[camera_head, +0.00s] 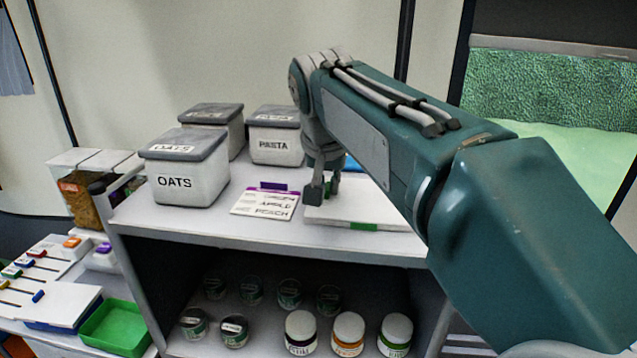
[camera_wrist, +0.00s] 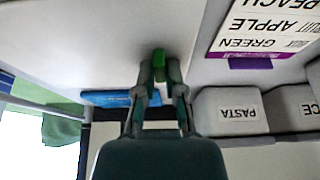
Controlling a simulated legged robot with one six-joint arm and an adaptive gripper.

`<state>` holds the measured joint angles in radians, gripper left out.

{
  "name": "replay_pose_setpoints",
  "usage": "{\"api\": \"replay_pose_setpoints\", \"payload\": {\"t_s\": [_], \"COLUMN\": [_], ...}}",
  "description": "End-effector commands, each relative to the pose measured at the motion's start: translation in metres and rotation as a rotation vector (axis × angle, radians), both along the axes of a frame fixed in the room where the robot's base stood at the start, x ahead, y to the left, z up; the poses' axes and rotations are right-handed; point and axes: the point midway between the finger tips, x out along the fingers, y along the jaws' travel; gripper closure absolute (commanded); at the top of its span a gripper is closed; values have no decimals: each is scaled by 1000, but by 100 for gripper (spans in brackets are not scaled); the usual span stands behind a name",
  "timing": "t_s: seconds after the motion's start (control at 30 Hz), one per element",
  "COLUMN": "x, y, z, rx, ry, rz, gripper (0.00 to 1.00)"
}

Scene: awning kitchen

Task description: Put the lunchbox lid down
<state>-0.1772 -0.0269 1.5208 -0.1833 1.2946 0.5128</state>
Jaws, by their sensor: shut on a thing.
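The lunchbox lid (camera_head: 385,215) is a flat white panel with a green clip on its front edge, low over the right part of the shelf unit's top. In the wrist view the white lid (camera_wrist: 80,40) fills the upper left. My gripper (camera_head: 321,188) is at the lid's far left part. It is shut on a small green tab (camera_wrist: 158,62), which appears to belong to the lid. Whether the lid rests fully on the surface, or what lies under it, I cannot tell.
A card listing foods (camera_head: 264,203) lies just left of the lid. Bins marked OATS (camera_head: 187,180) and PASTA (camera_head: 275,147) stand behind it. A blue object (camera_wrist: 108,98) is beyond the lid. Jars (camera_head: 348,335) fill the lower shelf. A green tray (camera_head: 117,328) is at lower left.

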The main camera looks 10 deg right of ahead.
Motion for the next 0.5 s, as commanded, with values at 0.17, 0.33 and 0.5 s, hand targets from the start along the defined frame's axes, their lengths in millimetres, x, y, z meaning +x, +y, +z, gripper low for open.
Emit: {"api": "replay_pose_setpoints", "payload": {"t_s": [0.17,0.33,0.5], "x": [0,0,0], "y": [3,3,2], "z": [0,-3,-2], "rx": [-2,-2,-2], "ry": [0,0,-1], "rz": [1,1,1], "gripper": [100,78,53]}}
